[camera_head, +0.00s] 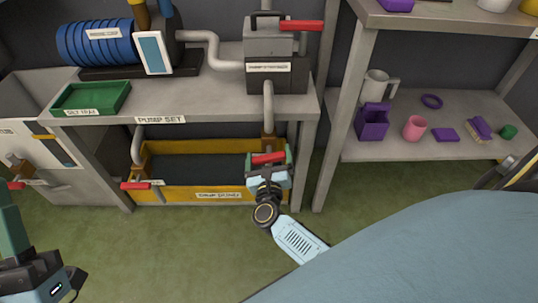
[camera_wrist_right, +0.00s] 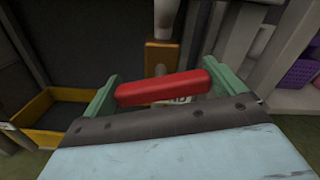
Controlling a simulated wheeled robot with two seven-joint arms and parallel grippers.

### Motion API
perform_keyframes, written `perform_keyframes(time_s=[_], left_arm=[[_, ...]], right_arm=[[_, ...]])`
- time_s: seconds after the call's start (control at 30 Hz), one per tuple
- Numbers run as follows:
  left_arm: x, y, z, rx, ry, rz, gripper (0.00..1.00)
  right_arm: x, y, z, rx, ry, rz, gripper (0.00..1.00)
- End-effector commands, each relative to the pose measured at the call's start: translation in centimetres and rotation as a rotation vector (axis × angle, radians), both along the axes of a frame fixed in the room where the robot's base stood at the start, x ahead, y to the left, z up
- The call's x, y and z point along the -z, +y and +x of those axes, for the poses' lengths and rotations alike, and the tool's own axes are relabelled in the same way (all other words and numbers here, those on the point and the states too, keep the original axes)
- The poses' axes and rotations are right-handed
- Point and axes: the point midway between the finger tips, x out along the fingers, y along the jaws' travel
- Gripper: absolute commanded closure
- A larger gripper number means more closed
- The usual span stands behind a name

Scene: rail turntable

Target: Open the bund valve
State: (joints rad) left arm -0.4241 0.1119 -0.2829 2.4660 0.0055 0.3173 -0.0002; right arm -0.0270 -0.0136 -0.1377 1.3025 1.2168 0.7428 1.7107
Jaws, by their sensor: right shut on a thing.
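A red valve handle (camera_head: 268,158) sits at the right end of the yellow bund tray (camera_head: 180,193), below a vertical pipe. My right gripper (camera_head: 269,160) is at this handle, its green fingers on either side of it. In the right wrist view the red handle (camera_wrist_right: 162,88) lies crosswise between the two fingertips (camera_wrist_right: 165,90), and the gripper is shut on it. A small label behind the handle is partly hidden.
Other red handles are at the bund's left end (camera_head: 135,185), on the upper grey unit (camera_head: 301,26) and at the far left (camera_head: 16,185). The pump bench (camera_head: 180,108) overhangs the bund. A shelf (camera_head: 390,150) with several small items stands right. Green floor in front is clear.

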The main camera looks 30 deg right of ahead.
Motion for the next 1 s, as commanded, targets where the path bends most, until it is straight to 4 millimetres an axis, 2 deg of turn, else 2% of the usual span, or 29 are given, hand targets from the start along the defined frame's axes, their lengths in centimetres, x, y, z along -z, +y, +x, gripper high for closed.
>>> perform_keyframes(time_s=[0.77, 1.0], left_arm=[[1.9, -0.6, 2.3, 0.001, 0.3, 0.092, 0.58], [3.8, -0.5, 3.2, -0.006, 0.424, 0.131, 0.58]], right_arm=[[0.3, 0.3, 0.0, 0.0, 0.388, -0.624, 0.28], [0.4, 0.4, 0.0, -0.001, 0.484, -0.781, 0.28]])
